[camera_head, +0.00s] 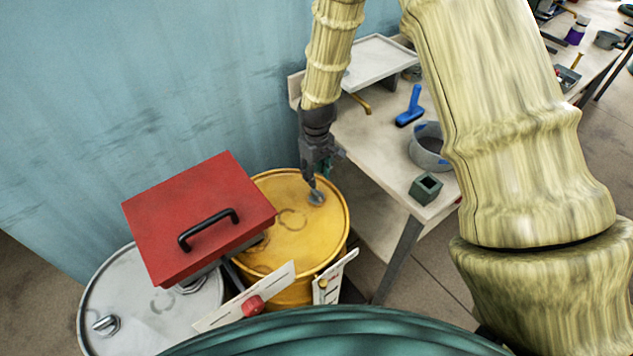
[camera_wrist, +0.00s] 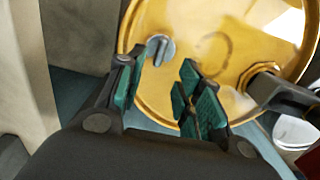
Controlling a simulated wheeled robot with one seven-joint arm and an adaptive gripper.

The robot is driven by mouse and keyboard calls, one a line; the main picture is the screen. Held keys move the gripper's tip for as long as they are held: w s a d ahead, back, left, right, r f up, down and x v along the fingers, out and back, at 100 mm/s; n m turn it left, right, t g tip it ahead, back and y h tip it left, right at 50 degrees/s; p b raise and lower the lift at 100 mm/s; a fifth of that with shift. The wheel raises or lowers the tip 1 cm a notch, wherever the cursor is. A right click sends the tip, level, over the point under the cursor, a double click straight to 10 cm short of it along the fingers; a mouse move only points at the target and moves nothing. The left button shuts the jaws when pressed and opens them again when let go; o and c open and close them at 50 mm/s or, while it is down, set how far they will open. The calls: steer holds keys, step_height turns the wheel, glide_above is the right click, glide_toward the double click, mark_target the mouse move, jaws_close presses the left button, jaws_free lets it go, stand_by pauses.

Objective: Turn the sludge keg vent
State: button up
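A yellow keg (camera_head: 285,250) stands by the wall, with a round grey vent (camera_head: 316,198) near the right side of its top. A pale grey keg (camera_head: 150,310) stands at lower left, with a grey vent (camera_head: 106,324) on its top. I cannot tell from the pictures which keg is the sludge keg. My gripper (camera_head: 311,184) points down close above the yellow keg's vent. In the wrist view, the green-padded fingers of my gripper (camera_wrist: 162,66) are apart with nothing between the pads. The winged vent (camera_wrist: 159,50) lies just beyond the fingertips, nearer the left finger.
A red box (camera_head: 195,200) with a black handle sits over the kegs, left of my gripper. Label plates (camera_head: 240,298) stand in front. A workbench (camera_head: 375,150) on the right carries a blue-handled tool (camera_head: 411,105), a round pot (camera_head: 429,150) and a dark square cup (camera_head: 426,188).

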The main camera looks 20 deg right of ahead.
steer(key=shift+r, duration=2.05)
